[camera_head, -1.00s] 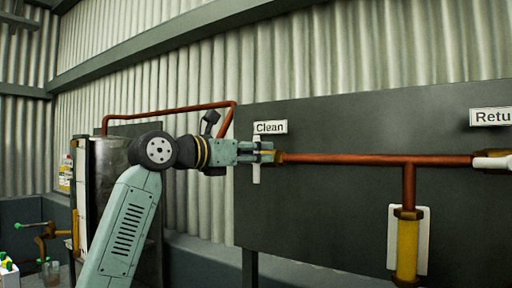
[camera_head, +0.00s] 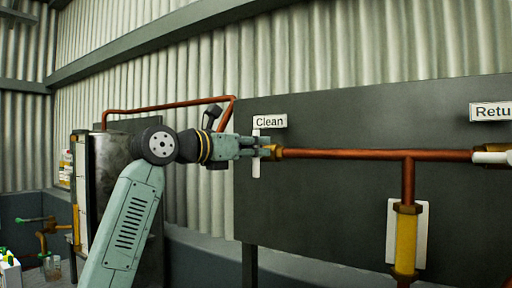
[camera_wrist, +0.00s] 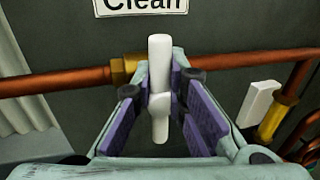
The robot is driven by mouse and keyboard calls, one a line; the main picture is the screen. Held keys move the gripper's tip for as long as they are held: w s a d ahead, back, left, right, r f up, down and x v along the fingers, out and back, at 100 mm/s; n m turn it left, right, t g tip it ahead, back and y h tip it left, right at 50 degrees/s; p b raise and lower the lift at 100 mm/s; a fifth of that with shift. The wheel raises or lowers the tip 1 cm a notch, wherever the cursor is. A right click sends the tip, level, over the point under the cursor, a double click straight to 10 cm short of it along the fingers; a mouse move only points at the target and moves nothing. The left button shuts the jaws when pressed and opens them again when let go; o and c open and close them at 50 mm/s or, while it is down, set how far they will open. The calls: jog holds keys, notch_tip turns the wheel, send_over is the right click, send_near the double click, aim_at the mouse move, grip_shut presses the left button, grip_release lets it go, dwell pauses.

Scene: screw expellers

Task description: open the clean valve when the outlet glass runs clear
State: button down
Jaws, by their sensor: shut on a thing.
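The clean valve's white handle (camera_head: 256,166) stands upright, across the copper pipe, below the "Clean" label (camera_head: 270,121). In the wrist view the handle (camera_wrist: 159,60) is upright between the purple finger pads. My gripper (camera_head: 259,147) is shut on this handle; the exact contact is hard to see. The sight glass (camera_head: 406,238) hangs from the pipe's downward branch and looks filled with yellow, not colourless. In the wrist view its yellow tube (camera_wrist: 272,120) shows at the right, beside a white plate.
At the right edge is a "Return" label (camera_head: 490,111), partly cut off, above a white valve handle (camera_head: 490,158) lying along the pipe. A dark panel (camera_head: 330,215) backs the pipes. A metal tank (camera_head: 112,165) stands behind my arm. Small bottles sit at the lower left.

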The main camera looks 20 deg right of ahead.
jog(key=shift+w+a, duration=0.15)
jog(key=n+b, duration=0.1)
jog(key=n, duration=0.1)
jog(key=n+b, duration=0.1)
jog(key=n, duration=0.1)
jog(key=n+t+h+b, duration=0.1)
jog(key=shift+w+a+f+n, duration=0.25)
jog(key=shift+w+a+n, duration=0.05)
jog(key=shift+n, duration=0.1)
jog(key=n+t+b, duration=0.1)
jog(key=n+b, duration=0.4)
jog(key=f+n+t+b, duration=0.1)
jog(key=n+t+b, duration=0.1)
jog(key=n+b, duration=0.2)
jog(key=n+t+y+b, duration=0.1)
jog(key=n+t+b, duration=0.1)
jog(key=n+b, duration=0.3)
jog(key=shift+w+a+f+n+b, duration=0.1)
jog(key=shift+w+f+n+b, duration=0.15)
jog(key=shift+f+n+b, duration=0.25)
jog(key=shift+r, duration=0.1)
jog(key=c, duration=1.6)
grip_release()
jog(key=shift+r, duration=0.1)
jog(key=shift+o, duration=0.4)
jog(key=shift+r, duration=0.1)
jog(key=shift+s, duration=0.1)
